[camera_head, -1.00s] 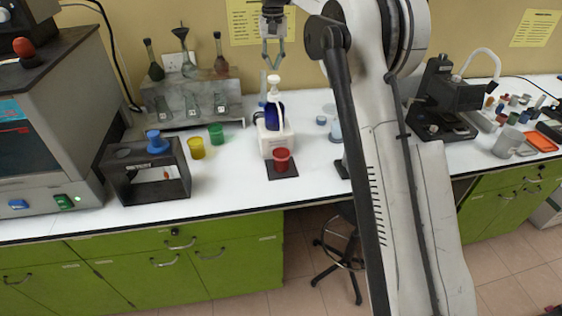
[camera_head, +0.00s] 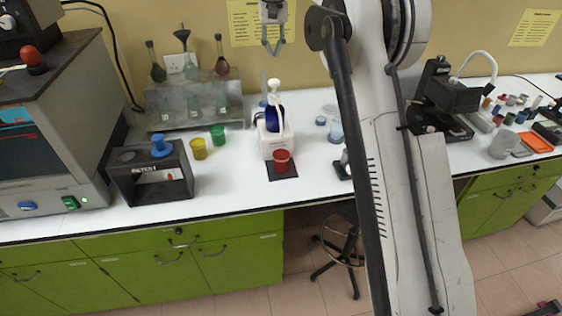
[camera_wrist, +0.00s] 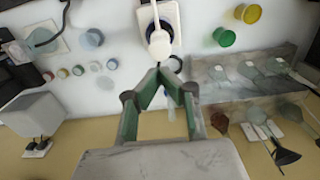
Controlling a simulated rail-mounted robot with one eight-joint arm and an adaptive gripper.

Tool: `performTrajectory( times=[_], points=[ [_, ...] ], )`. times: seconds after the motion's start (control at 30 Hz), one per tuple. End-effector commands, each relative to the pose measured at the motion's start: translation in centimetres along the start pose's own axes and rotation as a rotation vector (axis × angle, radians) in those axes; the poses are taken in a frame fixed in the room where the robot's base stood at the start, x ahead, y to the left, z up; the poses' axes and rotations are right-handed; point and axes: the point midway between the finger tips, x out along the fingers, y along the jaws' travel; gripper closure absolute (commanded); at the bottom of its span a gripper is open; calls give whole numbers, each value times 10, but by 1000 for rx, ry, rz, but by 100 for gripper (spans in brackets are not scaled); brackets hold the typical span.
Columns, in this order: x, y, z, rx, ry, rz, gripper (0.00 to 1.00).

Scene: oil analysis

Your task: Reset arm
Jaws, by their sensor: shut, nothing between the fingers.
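My gripper (camera_head: 273,50) hangs near the back wall above the bench, beyond the blue pump bottle. Its fingers point down, and it holds nothing. In the wrist view my gripper (camera_wrist: 169,76) has its fingertips close together, beside the white pump head (camera_wrist: 160,44) of the bottle. The blue bottle (camera_head: 272,118) with a white pump stands in a white holder (camera_head: 275,143) on the bench. In front of it a red cup (camera_head: 282,160) sits on a dark square pad (camera_head: 283,175).
Yellow (camera_head: 199,149) and green (camera_head: 217,134) cups stand left of the bottle. A flask rack (camera_head: 190,105) stands at the back left. A dark frame (camera_head: 150,172) and a large grey machine (camera_head: 50,125) stand further left. A black instrument (camera_head: 440,97) is at right.

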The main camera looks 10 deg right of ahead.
Motion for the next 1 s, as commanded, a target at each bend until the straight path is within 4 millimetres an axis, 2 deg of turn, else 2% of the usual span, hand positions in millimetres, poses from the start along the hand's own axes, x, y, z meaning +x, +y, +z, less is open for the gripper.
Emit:
performTrajectory(
  times=[0.27, 0.47, 0.73, 1.0],
  points=[
    [-1, 0, 2, 0, 2, 0, 100],
    [-14, 1, 23, -3, 37, -2, 100],
    [-35, 4, 81, -11, 123, -6, 100],
    [-42, 8, 150, -18, 209, -10, 100]
  ],
)
